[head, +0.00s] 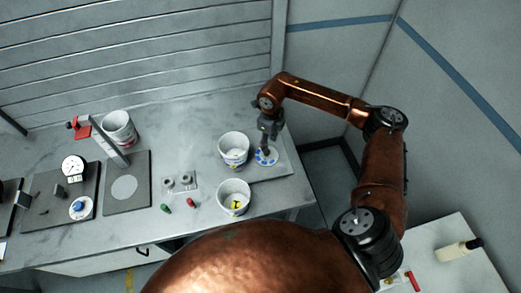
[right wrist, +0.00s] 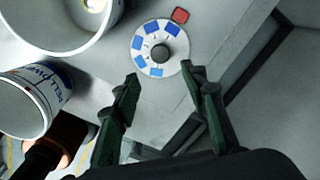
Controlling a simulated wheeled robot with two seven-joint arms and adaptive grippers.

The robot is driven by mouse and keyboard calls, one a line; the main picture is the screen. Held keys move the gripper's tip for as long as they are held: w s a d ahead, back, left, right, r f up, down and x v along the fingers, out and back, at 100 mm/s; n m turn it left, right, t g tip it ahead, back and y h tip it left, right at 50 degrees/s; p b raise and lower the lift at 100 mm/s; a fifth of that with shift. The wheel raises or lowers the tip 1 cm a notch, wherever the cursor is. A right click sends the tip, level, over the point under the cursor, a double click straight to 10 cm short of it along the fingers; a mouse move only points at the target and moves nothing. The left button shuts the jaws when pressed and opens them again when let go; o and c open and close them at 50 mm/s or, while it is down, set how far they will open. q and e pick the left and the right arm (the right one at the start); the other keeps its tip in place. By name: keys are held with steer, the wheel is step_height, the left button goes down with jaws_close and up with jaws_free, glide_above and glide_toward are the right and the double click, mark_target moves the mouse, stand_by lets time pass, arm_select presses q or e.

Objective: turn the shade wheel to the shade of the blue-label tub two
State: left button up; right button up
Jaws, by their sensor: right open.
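The shade wheel (head: 267,157) is a white disc with blue patches on the bench's right end. In the right wrist view the wheel (right wrist: 146,58) shows a dark grey central knob (right wrist: 160,53) and a red block (right wrist: 180,15) at its rim. My right gripper (head: 267,143) is above the wheel. In the wrist view its two green fingers (right wrist: 160,73) are apart, with nothing between them, just short of the knob. A white tub with blue marks (head: 233,150) stands left of the wheel. Another white tub (head: 234,197) with a yellow mark stands nearer me. My left gripper is out of view.
The two tubs crowd the wheel's left side. A third tub (head: 118,128) stands at the back left, by a grey upright post (head: 108,148). A dial gauge (head: 74,168) is far left. Green (head: 166,209) and red (head: 192,203) small pieces lie mid-bench.

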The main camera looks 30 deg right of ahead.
steer(key=f, duration=0.1)
steer(key=w+f, duration=0.1)
steer(key=f, duration=0.1)
steer(key=shift+w+a+f, duration=0.2)
steer(key=shift+w+f, duration=0.1)
steer(key=shift+f, duration=0.1)
steer(key=shift+s+d+f+p, duration=0.1)
steer(key=shift+s+f+p, duration=0.15)
steer(key=shift+f, duration=0.35)
steer(key=shift+s+f+p, duration=0.15)
steer(key=shift+f+p, duration=0.05)
steer(key=shift+f, duration=0.4)
steer(key=shift+w+f, duration=0.1)
steer(key=shift+f, duration=0.15)
steer(key=shift+w+f, duration=0.15)
steer(key=shift+w, duration=0.05)
steer(key=shift+s, duration=0.2)
steer(key=shift+c, duration=0.7)
steer(key=shift+w, duration=0.1)
steer(key=c, duration=0.9)
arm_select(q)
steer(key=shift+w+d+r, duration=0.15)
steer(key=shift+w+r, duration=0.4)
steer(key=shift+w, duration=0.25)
arm_select(e)
jaws_close()
